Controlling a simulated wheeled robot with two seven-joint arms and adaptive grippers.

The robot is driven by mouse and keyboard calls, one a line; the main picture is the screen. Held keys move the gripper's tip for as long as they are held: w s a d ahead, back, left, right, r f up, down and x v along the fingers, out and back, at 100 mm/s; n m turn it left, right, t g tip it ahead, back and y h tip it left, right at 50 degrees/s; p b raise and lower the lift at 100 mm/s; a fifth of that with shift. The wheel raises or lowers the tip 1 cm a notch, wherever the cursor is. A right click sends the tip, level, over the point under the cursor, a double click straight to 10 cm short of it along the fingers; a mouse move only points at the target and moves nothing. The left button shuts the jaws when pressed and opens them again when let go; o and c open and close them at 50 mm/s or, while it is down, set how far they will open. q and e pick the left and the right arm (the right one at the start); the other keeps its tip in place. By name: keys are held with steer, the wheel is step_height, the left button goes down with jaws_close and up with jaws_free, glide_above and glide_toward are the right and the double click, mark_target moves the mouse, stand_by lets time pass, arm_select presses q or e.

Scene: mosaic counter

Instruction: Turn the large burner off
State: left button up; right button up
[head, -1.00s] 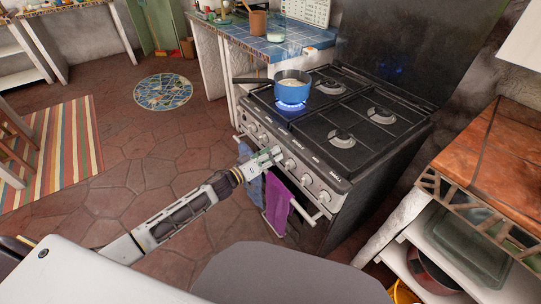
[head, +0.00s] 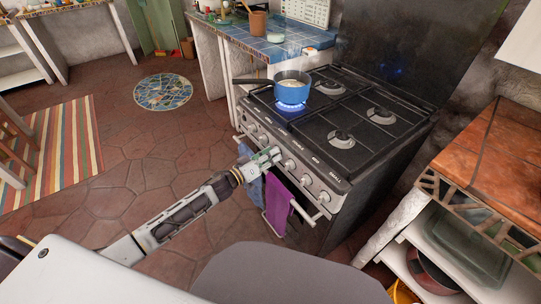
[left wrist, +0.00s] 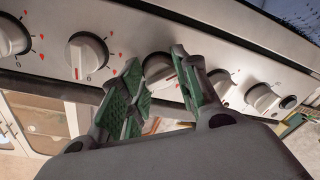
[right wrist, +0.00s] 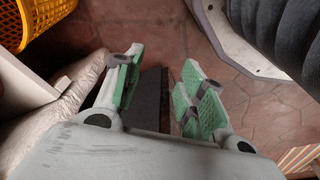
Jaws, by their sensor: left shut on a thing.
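The black and steel stove (head: 365,130) stands in the middle of the head view. A blue pot (head: 292,90) sits on the front left burner, and a blue flame (head: 291,105) burns under it. A row of white knobs (head: 291,165) runs along the stove's front panel. My left gripper (head: 270,156) is at this panel. In the left wrist view its green-padded fingers (left wrist: 162,82) are shut on a white knob (left wrist: 158,68), which they partly hide. Other knobs (left wrist: 87,52) show on both sides. My right gripper (right wrist: 160,88) is open and empty, seen only in the right wrist view.
A purple towel (head: 278,203) and a blue towel (head: 250,182) hang on the oven rail below the knobs. A yellow basket (right wrist: 45,20) shows near my right gripper.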

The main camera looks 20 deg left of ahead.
step_height(320, 180, down, 6)
steer(key=s+d+p, duration=0.1)
steer(key=d+p, duration=0.1)
arm_select(q)
steer(key=shift+w+a+m+g+h+b, duration=0.15)
steer(key=shift+m+h+b, duration=0.35)
steer(key=shift+m, duration=4.35)
steer(key=shift+m+g+h+b, duration=0.3)
steer(key=shift+m+b, duration=0.3)
steer(key=shift+m, duration=4.2)
steer(key=shift+w+a+m+g+h+b, duration=0.15)
steer(key=shift+m+h+b, duration=0.4)
steer(key=shift+m, duration=4.3)
arm_select(e)
step_height(320, 180, up, 9)
steer(key=a, duration=0.2)
steer(key=shift+w+a+r, duration=0.15)
steer(key=shift+w+a, duration=0.15)
steer(key=shift+w, duration=0.1)
arm_select(q)
steer(key=shift+s, duration=0.1)
